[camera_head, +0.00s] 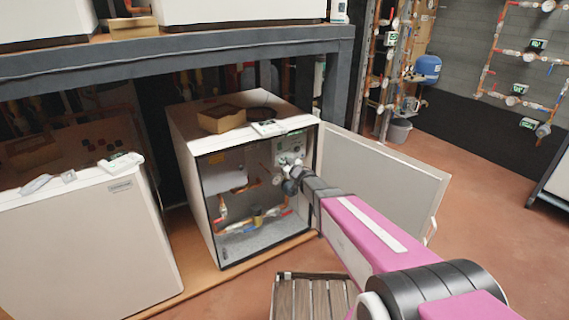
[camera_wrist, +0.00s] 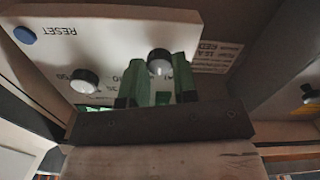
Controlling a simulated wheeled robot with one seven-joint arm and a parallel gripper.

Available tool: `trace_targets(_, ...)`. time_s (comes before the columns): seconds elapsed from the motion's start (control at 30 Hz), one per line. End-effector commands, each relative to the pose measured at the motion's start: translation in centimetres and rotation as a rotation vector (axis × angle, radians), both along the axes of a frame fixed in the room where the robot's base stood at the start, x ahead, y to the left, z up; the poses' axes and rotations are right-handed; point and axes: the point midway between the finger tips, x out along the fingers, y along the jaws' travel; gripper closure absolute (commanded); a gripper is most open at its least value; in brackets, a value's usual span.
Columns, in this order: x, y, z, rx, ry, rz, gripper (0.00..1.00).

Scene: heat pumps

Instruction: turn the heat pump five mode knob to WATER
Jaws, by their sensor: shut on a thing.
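The open heat pump (camera_head: 184,143) stands under a grey frame, and my arm reaches into its front. Its control panel (camera_head: 293,147) is at the upper right inside the cabinet. In the head view my gripper (camera_head: 287,166) is at that panel, and the arm partly hides the contact. In the wrist view the panel (camera_wrist: 110,40) appears upside down, with a RESET label. My gripper (camera_wrist: 160,78) has its green fingers closed on both sides of a dark knob with a pale face (camera_wrist: 160,64). The knob's pointer and mode labels are too hidden to read.
A second knob (camera_wrist: 85,81) and a blue button (camera_wrist: 25,35) sit on the panel to the left. The cabinet door (camera_head: 385,185) stands open to the right of my arm. A slatted wooden stool (camera_head: 310,300) stands in front. Pipes (camera_head: 245,220) run below the panel.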

Motion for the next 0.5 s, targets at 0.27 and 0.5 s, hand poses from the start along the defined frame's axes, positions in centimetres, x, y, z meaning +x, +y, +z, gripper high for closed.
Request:
trace_targets(0.27, -0.01, -0.05, -0.01, 0.211, 0.143, 0.001, 0.97)
trace_targets(0.5, 0.01, -0.09, -0.02, 0.359, 0.243, 0.001, 0.97)
